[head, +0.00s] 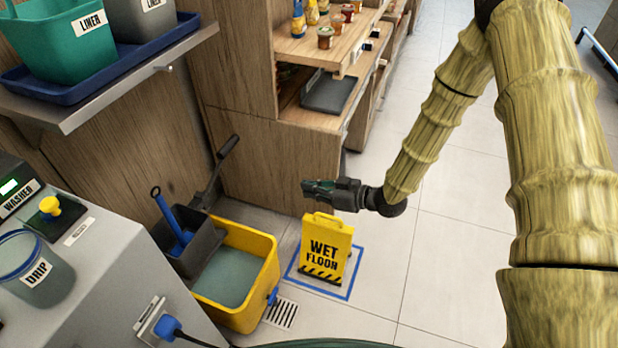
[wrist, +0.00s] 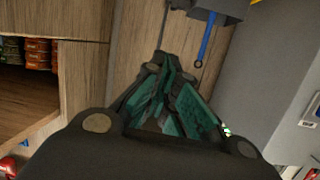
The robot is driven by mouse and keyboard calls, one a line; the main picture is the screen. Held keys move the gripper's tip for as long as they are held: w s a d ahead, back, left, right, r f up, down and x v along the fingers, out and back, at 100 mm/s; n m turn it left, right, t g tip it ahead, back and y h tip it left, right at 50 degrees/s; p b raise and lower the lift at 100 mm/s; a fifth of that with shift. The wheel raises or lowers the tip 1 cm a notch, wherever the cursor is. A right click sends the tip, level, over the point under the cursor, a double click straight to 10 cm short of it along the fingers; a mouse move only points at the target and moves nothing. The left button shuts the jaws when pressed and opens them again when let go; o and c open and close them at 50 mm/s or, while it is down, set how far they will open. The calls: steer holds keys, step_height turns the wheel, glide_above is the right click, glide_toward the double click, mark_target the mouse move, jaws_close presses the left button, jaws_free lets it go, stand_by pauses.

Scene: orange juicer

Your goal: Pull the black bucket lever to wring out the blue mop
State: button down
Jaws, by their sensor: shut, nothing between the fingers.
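The yellow bucket (head: 262,262) stands on the floor with grey-green water in it. A dark grey wringer (head: 188,262) sits at its left side, and the blue mop (head: 168,214) stands tilted in it with its handle up. The black lever (head: 215,172) rises from behind the wringer, leaning up to the right. My gripper (head: 308,190) is shut and empty, in the air to the right of the lever and clear of it. In the wrist view my gripper (wrist: 168,75) points towards the wood panel; the blue mop handle (wrist: 206,42) and part of the wringer (wrist: 218,12) show at the top.
A yellow wet floor sign (head: 326,250) stands in a blue taped square below my gripper. A grey washer machine (head: 100,270) is at the left front. A wooden cabinet (head: 240,150) stands behind the lever, with a shelf (head: 130,75) of tubs at upper left.

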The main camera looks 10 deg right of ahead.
steer(key=s+d+f+m+g+h, duration=0.15)
steer(key=s+f+m+h, duration=0.35)
steer(key=s+f, duration=0.55)
steer(key=s+d+f+m+g+h, duration=0.2)
steer(key=s+d+f, duration=0.1)
steer(key=s, duration=0.6)
steer(key=s+d+f+m+g+h, duration=0.2)
steer(key=s+d+f+h, duration=0.1)
steer(key=s, duration=0.6)
steer(key=s+d+f+m+g+h, duration=0.1)
steer(key=s+d+f+g+h, duration=0.1)
steer(key=s+f, duration=0.3)
steer(key=s+d+g, duration=0.1)
steer(key=s, duration=0.3)
steer(key=shift+s+d+f+m, duration=0.15)
steer(key=shift+s+d+m, duration=0.05)
steer(key=shift+m, duration=0.2)
